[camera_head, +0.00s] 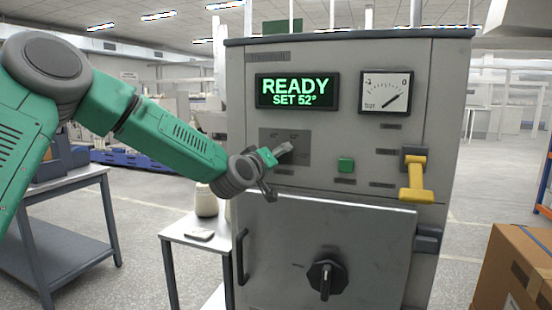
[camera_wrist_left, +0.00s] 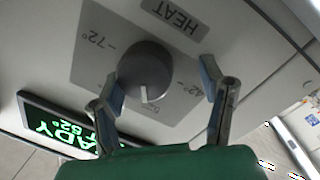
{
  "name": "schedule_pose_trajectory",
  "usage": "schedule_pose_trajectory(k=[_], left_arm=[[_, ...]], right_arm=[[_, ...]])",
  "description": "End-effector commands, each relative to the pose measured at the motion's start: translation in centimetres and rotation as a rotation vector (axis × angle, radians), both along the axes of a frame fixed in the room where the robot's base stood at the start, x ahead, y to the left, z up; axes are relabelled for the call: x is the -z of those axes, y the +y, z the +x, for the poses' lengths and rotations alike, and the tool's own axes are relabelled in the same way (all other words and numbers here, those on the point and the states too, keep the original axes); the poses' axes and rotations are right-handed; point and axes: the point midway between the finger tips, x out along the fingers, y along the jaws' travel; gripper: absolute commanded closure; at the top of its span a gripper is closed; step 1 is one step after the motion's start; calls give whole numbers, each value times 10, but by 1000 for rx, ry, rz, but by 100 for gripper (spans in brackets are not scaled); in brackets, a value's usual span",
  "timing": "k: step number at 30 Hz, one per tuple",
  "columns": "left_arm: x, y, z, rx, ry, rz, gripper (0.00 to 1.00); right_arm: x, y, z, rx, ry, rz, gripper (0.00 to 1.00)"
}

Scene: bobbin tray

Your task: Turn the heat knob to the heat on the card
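The heat knob (camera_wrist_left: 145,72) is a round dark grey dial with a white pointer line, on a grey plate (camera_head: 299,148) labelled HEAT. In the left wrist view the pointer aims down the picture; 72° is printed to its left and a mark that looks like 42° to its right. My left gripper (camera_wrist_left: 162,76) is open, one finger on each side of the knob, with a visible gap at the right finger. Contact at the left finger is unclear. In the head view, my left gripper (camera_head: 280,155) covers the knob. The display (camera_head: 297,91) reads READY, SET 52°. No readable card shows.
The grey machine has a pressure gauge (camera_head: 386,92), a green button (camera_head: 346,165), a yellow lever (camera_head: 416,180) and a door (camera_head: 290,215) with a black knob (camera_head: 327,278). A small table (camera_head: 185,240) stands left, a cardboard box (camera_head: 515,270) right.

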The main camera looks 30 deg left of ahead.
Motion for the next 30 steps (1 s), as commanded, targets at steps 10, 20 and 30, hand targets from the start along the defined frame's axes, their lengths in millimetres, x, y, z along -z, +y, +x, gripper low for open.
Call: schedule_pose_trajectory(k=[10, 20, 30], left_arm=[[0, -1, 0, 5, 0, 1, 86], [-1, 0, 0, 3, 17, 67, 86], [-2, 1, 1, 2, 78, 321, 86]], right_arm=[[0, 0, 0, 1, 0, -1, 100], [-5, 0, 0, 1, 0, 0, 100], [-19, 0, 0, 1, 0, 0, 100]])
